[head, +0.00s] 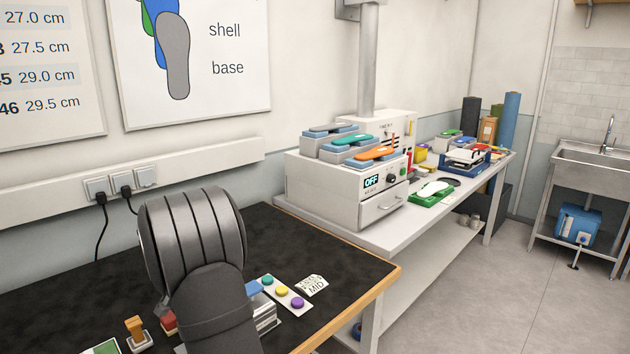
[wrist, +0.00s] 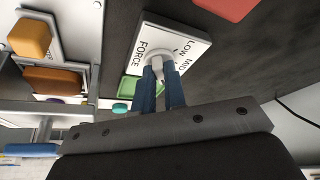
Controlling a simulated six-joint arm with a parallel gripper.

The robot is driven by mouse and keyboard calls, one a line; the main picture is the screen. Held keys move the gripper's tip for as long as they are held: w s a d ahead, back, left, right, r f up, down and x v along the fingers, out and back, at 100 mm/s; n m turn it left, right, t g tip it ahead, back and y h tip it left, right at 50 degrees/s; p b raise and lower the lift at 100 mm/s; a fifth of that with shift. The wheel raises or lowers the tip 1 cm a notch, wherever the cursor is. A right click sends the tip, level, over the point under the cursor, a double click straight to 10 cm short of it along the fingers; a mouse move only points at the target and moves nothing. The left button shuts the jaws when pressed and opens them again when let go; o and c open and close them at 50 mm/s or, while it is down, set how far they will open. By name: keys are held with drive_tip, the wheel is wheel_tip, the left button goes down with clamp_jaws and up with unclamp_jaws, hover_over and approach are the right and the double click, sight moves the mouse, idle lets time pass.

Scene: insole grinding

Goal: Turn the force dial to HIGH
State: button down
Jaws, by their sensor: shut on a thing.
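In the wrist view the force dial's white plate (wrist: 197,50) carries the words FORCE, LOW and MID. No HIGH label is readable there. The pale knob (wrist: 160,64) stands out from the plate. My gripper (wrist: 161,80) has its two blue fingers shut on the knob, one on each side. The way the knob points is hard to tell because the fingers cover much of it. In the head view my arm hides most of the gripper and the knob.
An orange-topped block (head: 135,328) is left of my arm. The table's right side is clear. A bench (head: 415,225) with equipment stands beyond.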

drive_tip(key=shift+m, duration=0.3)
drive_tip(key=c, duration=1.6)
unclamp_jaws()
drive_tip(key=shift+r, duration=0.1)
drive_tip(key=shift+r, duration=3.4)
wheel_tip(320, 180, down, 7)
drive_tip(key=shift+f, duration=0.15)
drive_tip(key=shift+r, duration=0.2)
